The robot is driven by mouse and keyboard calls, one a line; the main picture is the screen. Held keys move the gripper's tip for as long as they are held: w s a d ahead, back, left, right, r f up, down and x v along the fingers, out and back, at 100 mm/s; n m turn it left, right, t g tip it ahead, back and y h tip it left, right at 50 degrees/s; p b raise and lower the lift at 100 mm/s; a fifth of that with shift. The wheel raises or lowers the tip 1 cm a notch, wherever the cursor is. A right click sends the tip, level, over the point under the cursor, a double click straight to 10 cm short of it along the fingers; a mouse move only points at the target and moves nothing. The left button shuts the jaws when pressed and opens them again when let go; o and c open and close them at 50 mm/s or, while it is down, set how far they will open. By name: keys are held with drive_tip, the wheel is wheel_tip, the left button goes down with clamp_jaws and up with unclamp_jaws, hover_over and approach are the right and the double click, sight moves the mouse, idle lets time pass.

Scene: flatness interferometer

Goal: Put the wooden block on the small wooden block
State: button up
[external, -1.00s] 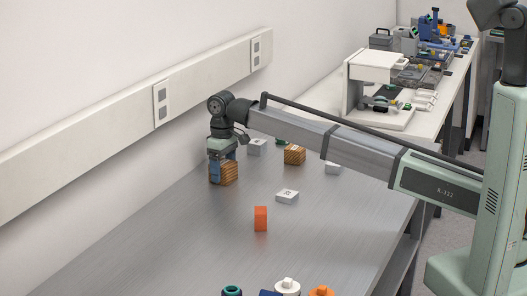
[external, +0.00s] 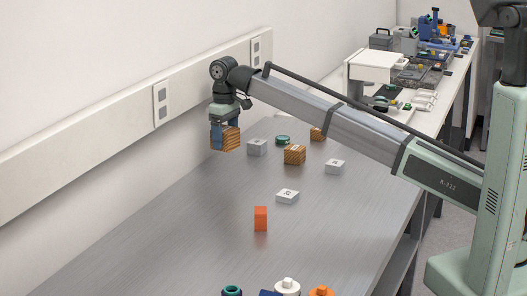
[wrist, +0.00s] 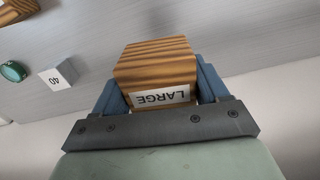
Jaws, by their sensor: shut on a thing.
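My gripper (external: 224,140) is shut on a striped wooden block (external: 230,140) and holds it above the left side of the metal table. In the wrist view the held wooden block (wrist: 155,62) has a "LARGE" label between the blue fingers. Another striped wooden block (external: 294,155) stands on the table to the right, apart from my gripper. A further wooden block (external: 317,134) sits farther back, partly hidden by my arm. No label is readable on these two, so I cannot tell which is the small one. Part of a wooden block (wrist: 14,10) shows at the wrist view's top left.
A grey block (external: 257,147) and a green round piece (external: 282,140) stand between the held block and the other wooden blocks. White blocks (external: 287,197) (external: 335,166) and an orange block (external: 261,218) stand nearer. The table's left front is clear.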

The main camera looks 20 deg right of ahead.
drive_tip(key=w+d+r, duration=0.1)
drive_tip(key=w+d, duration=0.6)
drive_tip(key=d, duration=0.6)
drive_tip(key=w+d+r+n, duration=0.15)
drive_tip(key=w+d, duration=0.55)
drive_tip(key=d, duration=0.7)
drive_tip(key=w+d+r+m, duration=0.15)
drive_tip(key=w+d, duration=0.45)
drive_tip(key=d, duration=0.7)
drive_tip(key=shift+n, duration=0.6)
drive_tip(key=shift+w+f, duration=0.15)
drive_tip(key=shift+f, duration=4.7)
drive_tip(key=shift+f, duration=0.15)
drive_tip(key=o, duration=1.1)
wheel_tip(320, 180, up, 12)
drive_tip(key=shift+r, duration=0.2)
